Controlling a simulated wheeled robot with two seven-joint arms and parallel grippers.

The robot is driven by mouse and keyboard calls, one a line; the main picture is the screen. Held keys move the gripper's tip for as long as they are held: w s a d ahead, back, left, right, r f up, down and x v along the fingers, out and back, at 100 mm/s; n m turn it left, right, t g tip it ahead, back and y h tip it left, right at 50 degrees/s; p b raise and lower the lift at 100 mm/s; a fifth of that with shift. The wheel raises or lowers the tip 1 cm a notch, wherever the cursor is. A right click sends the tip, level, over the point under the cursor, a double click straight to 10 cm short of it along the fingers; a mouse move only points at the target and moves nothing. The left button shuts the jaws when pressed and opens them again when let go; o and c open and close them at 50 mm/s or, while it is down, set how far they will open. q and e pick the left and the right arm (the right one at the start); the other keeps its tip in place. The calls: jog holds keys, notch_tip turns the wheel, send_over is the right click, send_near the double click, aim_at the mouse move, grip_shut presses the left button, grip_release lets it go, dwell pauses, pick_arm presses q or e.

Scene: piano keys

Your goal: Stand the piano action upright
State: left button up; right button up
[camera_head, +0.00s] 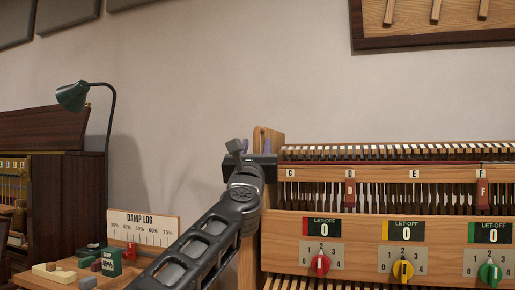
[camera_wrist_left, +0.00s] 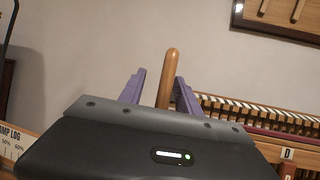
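The piano action (camera_head: 400,232) is a wide wooden frame at the right of the head view, with rows of hammers, note labels and let-off dials. Its left end has a wooden upright (camera_head: 262,134), and a rounded wooden post (camera_wrist_left: 172,60) stands out in the left wrist view. My left gripper (camera_head: 255,147) is at the frame's upper left end. Its purple fingers (camera_wrist_left: 160,82) stand apart on either side of the post, with a visible gap on the left; contact on the right cannot be told. The post's lower part is hidden by the gripper body. My right gripper is out of view.
A damp log board (camera_head: 143,226) and small coloured blocks (camera_head: 88,262) are on a wooden surface at the lower left. A green lamp (camera_head: 73,96) stands by a dark piano cabinet (camera_head: 85,190).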

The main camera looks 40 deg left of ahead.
pick_arm(q)
jog(key=shift+d, duration=0.1)
dwell(0.4)
jog(key=shift+s+d+f, duration=0.2)
jog(key=b+v, duration=0.3)
jog(key=v, duration=0.4)
jog(key=shift+a, duration=0.1)
dwell(0.3)
